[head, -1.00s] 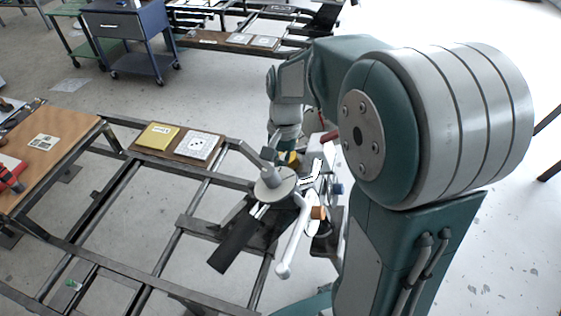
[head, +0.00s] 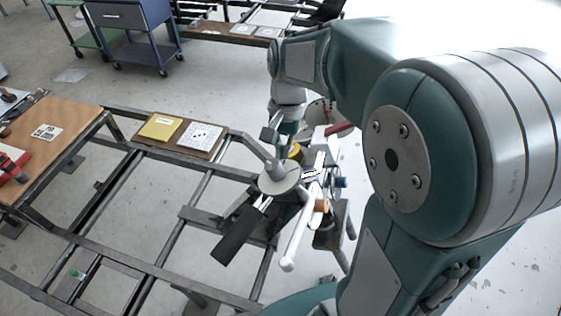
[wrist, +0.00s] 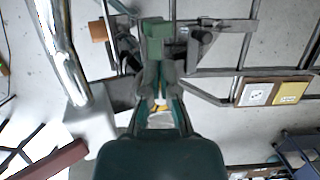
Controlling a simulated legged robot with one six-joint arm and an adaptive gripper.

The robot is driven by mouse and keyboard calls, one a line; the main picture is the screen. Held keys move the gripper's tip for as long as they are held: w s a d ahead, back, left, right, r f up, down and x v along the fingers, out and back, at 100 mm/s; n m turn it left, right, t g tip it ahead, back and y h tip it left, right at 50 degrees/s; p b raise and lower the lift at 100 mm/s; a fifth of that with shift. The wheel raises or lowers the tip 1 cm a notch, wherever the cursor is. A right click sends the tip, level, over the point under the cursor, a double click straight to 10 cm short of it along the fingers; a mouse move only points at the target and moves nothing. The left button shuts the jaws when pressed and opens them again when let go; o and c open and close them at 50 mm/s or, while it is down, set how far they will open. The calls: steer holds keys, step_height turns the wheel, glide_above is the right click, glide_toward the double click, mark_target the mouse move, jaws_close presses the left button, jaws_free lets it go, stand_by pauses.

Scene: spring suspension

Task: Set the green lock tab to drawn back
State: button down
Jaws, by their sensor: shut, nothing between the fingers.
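A small bright green piece (head: 74,272) sits on a plate of the metal frame at the lower left of the head view. My gripper (head: 270,134) is shut and empty. It is above the pale round disc, far to the right of the green piece and apart from it.
The pale disc (head: 279,180) carries a post, with a white lever (head: 297,240) and an orange block (head: 321,206) beside it. Dark frame rails (head: 130,253) cross the floor. A wooden table (head: 50,140) stands left. A yellow card (head: 160,128) lies on a board behind.

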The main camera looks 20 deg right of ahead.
steer(key=v, duration=0.5)
steer(key=shift+w+r, duration=0.1)
steer(key=shift+r, duration=0.2)
